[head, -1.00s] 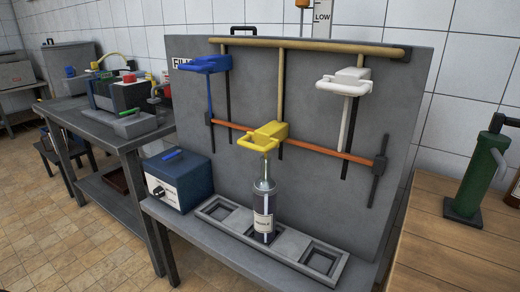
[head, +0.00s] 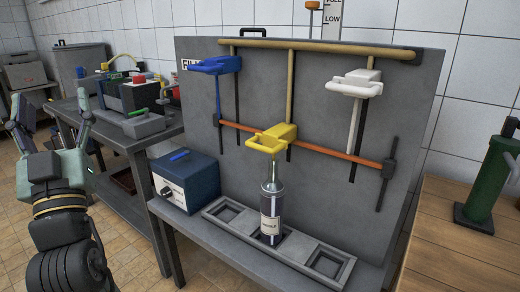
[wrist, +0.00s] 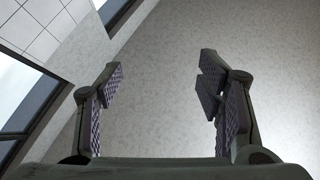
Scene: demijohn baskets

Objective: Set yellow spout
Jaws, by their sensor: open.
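The yellow spout (head: 272,139) sits on the middle of the panel, in front of the orange crossbar, directly above a bottle (head: 270,212). The bottle stands upright in the middle recess of the grey tray (head: 322,262). Whether the spout touches the bottle's mouth I cannot tell. The blue spout (head: 215,65) hangs higher at the left and the white spout (head: 352,83) higher at the right. My gripper (head: 50,118) is at the left of the head view, pointing up, open and empty, well apart from the spouts. In the wrist view its fingers (wrist: 160,95) are apart with nothing between them.
A blue box (head: 185,181) with a knob stands left of the tray. A side table (head: 110,128) with equipment is behind my gripper. A green cylinder (head: 482,185) stands on the wooden table (head: 450,240) at the right.

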